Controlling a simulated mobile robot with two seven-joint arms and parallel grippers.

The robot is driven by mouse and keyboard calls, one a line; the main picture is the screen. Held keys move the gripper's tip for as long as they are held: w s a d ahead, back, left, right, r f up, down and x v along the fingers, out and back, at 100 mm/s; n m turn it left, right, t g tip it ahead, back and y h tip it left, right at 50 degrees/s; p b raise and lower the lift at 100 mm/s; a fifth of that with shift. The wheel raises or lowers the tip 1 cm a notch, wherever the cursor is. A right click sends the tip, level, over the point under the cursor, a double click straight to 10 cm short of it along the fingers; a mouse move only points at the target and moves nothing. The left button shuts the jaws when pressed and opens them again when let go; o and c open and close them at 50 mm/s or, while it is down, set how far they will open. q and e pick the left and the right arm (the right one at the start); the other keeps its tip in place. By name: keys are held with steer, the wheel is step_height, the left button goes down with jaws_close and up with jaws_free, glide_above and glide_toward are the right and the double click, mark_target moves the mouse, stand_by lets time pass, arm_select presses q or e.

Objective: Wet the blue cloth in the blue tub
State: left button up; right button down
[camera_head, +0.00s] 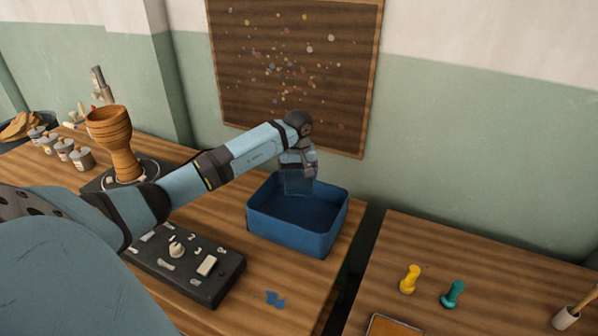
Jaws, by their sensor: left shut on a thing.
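The blue tub (318,240) stands near the right end of the wooden table. It is open at the top, with a dark blue inside. My right gripper is not in view.
Beyond a gap, a second table holds yellow (409,280) and teal (453,294) pegs.

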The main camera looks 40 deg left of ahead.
arm_select(q)
step_height(320, 180, down, 3)
steer(key=shift+r+b, duration=0.1)
steer(key=shift+b, duration=0.6)
steer(key=shift+f, duration=0.45)
step_height(320, 180, down, 7)
steer(key=b, duration=0.5)
steer(key=shift+f, duration=0.2)
steer(key=shift+f+b, duration=0.8)
steer(key=shift+f, duration=0.1)
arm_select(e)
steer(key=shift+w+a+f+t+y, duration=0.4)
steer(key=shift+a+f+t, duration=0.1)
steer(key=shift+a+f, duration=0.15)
arm_select(q)
steer(key=shift+f, duration=0.1)
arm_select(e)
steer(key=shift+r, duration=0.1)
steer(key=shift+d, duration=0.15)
